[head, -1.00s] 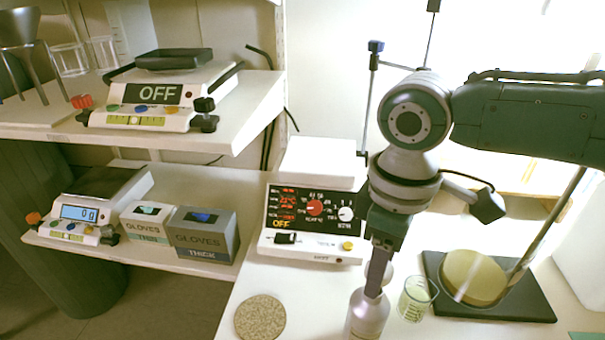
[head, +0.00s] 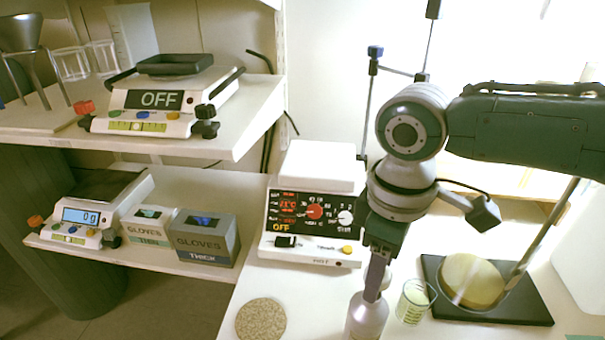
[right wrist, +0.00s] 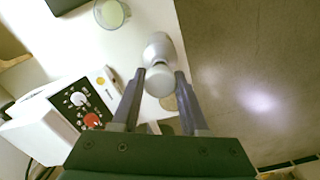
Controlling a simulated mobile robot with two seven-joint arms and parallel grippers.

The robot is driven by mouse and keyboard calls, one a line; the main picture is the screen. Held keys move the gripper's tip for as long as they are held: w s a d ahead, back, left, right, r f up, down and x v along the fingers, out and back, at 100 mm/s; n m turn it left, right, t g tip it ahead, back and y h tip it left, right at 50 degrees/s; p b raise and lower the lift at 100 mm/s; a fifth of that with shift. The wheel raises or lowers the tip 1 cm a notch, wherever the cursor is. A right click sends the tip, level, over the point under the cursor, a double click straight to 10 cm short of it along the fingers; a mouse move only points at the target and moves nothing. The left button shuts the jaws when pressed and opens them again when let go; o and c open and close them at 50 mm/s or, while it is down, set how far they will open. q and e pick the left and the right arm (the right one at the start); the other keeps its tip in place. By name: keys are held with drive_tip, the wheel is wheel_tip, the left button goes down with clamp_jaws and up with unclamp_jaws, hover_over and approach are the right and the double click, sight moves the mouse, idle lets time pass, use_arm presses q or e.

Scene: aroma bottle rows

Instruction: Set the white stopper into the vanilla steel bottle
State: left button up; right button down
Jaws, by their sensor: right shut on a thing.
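My right gripper (head: 374,290) points down over a pale steel bottle (head: 367,318) at the bottom of the head view. In the right wrist view, its two fingers (right wrist: 160,76) are shut on a pale round stopper (right wrist: 159,81). The bottle (right wrist: 159,46) shows just beyond the stopper, close to it. The bottle stands upright on the bench. The fingers hide much of the stopper in the head view, so I cannot tell whether it is seated in the neck. No vanilla label is readable. My left gripper is not in view.
A glass beaker (head: 414,302) stands close to the right of the bottle. A round cork mat (head: 261,319) lies to its left. A hotplate stirrer (head: 311,230) is behind, and a dark stand base (head: 520,305) is at right. The bench between mat and bottle is clear.

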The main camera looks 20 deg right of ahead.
drive_tip(key=shift+p, duration=0.3)
idle(0.5)
drive_tip(key=shift+f+b, duration=0.5)
drive_tip(key=shift+f, duration=0.3)
drive_tip(key=shift+f+b, duration=0.45)
drive_tip(key=shift+f, duration=0.3)
drive_tip(key=shift+c, duration=1.7)
unclamp_jaws()
drive_tip(key=shift+r, duration=0.1)
wheel_tip(320, 180, up, 9)
drive_tip(key=shift+f+p, duration=0.2)
drive_tip(key=shift+p, duration=0.9)
drive_tip(key=shift+r, duration=0.65)
